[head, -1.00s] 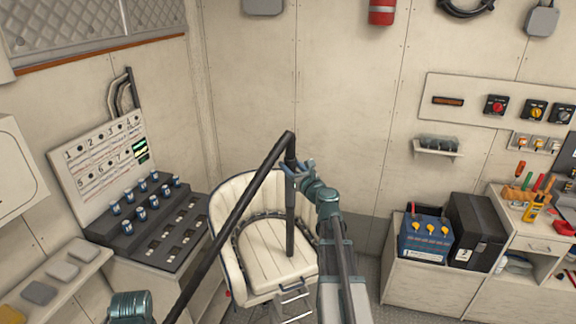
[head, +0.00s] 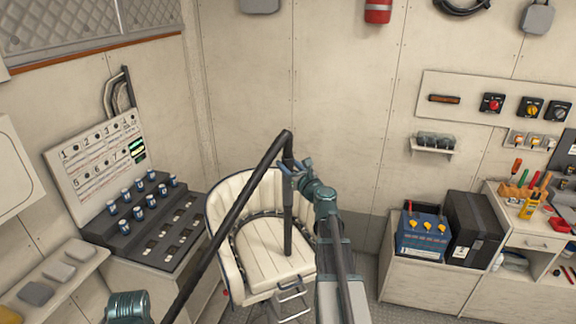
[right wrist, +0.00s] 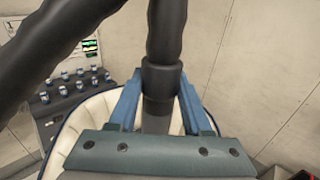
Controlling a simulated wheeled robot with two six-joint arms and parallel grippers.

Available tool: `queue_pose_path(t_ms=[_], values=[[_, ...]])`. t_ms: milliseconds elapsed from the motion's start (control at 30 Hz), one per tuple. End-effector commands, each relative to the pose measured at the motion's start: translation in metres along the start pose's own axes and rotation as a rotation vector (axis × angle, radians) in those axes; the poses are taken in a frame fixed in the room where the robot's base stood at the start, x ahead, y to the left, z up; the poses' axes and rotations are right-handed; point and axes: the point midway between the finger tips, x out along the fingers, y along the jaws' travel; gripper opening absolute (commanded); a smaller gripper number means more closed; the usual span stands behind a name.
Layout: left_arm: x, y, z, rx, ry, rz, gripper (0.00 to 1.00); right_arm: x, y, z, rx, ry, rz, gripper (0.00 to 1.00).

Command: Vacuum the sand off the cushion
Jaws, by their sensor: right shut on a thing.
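The cushion (head: 265,262) is the cream padded seat of a chair with a curved, ribbed backrest. My right gripper (head: 291,166) is shut on a black vacuum hose (head: 245,200) near its bend. In the right wrist view, the blue fingers (right wrist: 157,105) close around the dark tube. The tube (head: 288,215) hangs down from the gripper and its lower end is at the cushion; whether it touches I cannot tell. I cannot make out any sand. A dark band lies along the back of the seat. Only a left arm link shows; the left gripper is out of view.
A console with several small canisters (head: 140,205) stands left of the chair. At the right, a cabinet holds a blue battery box (head: 422,235), a black case (head: 475,230) and tools. A small metal step (head: 292,290) is at the chair's front.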

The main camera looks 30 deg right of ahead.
Motion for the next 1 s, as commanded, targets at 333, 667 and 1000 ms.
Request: queue_pose_path(t_ms=[333,667,1000], values=[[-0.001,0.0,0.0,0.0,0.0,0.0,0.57,0.003,0.008,0.001,0.001,0.0,0.001,0.0],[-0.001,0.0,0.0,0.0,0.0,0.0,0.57,0.006,0.02,0.001,0.001,0.0,0.0,0.0],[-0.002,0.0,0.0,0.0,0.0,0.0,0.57,0.011,0.032,0.002,0.001,0.0,0.0,0.0]])
